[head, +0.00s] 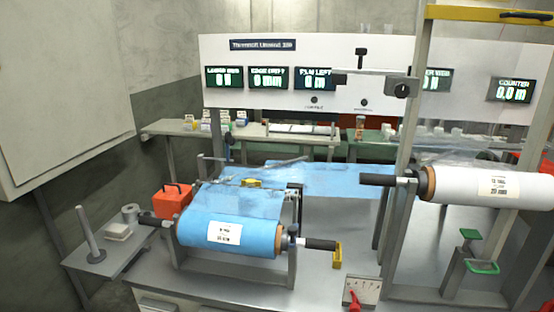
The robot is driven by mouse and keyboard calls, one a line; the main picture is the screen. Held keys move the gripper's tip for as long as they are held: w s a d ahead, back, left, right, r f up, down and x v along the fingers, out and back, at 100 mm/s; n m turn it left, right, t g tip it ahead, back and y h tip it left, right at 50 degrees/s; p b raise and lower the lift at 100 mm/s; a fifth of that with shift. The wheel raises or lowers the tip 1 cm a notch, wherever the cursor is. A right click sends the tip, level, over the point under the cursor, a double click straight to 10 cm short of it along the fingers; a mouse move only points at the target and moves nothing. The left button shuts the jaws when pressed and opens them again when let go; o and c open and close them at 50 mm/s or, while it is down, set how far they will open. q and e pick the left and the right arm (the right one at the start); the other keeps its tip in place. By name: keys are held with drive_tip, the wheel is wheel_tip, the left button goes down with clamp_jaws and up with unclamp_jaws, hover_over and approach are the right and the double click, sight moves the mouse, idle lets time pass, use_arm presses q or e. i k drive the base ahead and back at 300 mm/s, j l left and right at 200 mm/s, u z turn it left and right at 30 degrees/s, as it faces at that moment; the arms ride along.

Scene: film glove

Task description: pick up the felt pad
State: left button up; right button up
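A small pale grey-white block (118,232) lies flat on the side shelf at the left. It looks like the felt pad, but it is too small in the view to be sure. A grey tape-like roll (130,213) stands close behind it, and an upright grey post (90,235) rises to its left. Neither of my grippers shows in the head view, so their state and distance from the pad cannot be seen.
The side shelf (97,262) adjoins the machine table (215,284). A blue film roll (228,234) with dark shaft ends and an orange box (172,200) stand right of the pad. A white roll (490,188) hangs at the right.

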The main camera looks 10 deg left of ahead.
sight(117, 232)
drive_tip(key=u, duration=1.5)
